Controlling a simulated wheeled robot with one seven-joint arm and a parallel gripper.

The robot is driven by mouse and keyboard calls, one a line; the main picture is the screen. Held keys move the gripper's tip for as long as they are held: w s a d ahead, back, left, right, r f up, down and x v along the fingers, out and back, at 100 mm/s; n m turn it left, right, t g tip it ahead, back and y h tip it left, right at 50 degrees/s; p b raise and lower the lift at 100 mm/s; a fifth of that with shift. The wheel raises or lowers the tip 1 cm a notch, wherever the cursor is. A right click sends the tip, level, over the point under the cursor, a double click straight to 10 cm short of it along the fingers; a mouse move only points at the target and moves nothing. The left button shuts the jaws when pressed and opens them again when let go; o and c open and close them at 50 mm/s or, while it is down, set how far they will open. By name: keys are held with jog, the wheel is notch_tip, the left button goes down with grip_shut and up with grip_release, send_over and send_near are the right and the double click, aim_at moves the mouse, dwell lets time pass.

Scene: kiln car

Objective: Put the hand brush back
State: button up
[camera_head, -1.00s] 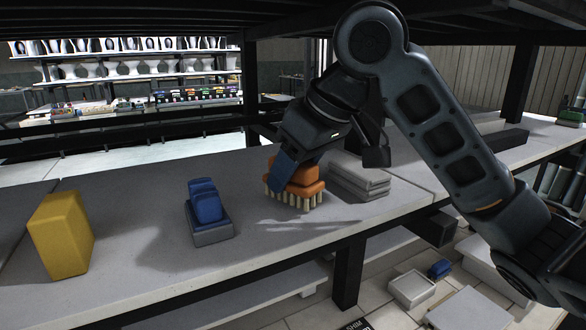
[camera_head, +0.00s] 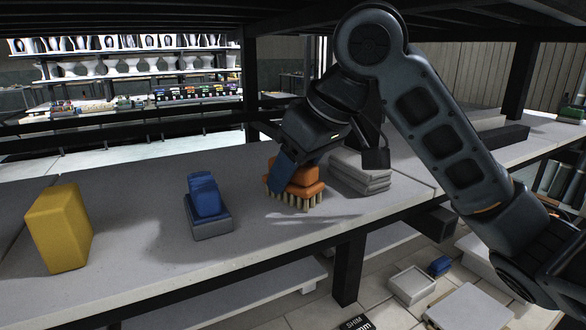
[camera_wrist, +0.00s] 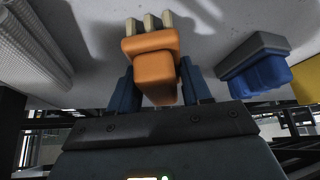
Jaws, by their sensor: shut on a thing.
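The hand brush (camera_head: 301,186) has an orange body and pale bristles pointing down. It is on or just above the grey shelf (camera_head: 130,210); I cannot tell whether the bristles touch it. My gripper (camera_head: 283,180) is shut on the brush's orange upper block. In the wrist view the brush (camera_wrist: 152,60) sits between the two blue fingers of my gripper (camera_wrist: 158,88), with its bristles pointing away from the wrist. The far finger is hidden in the head view.
A blue block on a grey base (camera_head: 208,205) stands left of the brush, and a yellow block (camera_head: 60,228) stands farther left. Folded grey cloths or slabs (camera_head: 360,172) lie close on the right. A black post (camera_head: 349,270) and floor boxes (camera_head: 410,287) are below.

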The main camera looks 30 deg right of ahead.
jog(key=o, duration=1.3)
jog(key=shift+p+v, duration=3.55)
jog(key=shift+v, duration=0.45)
jog(key=v, duration=0.7)
jog(key=shift+s+r, duration=0.15)
jog(key=shift+r, duration=0.2)
jog(key=shift+s+d, duration=0.1)
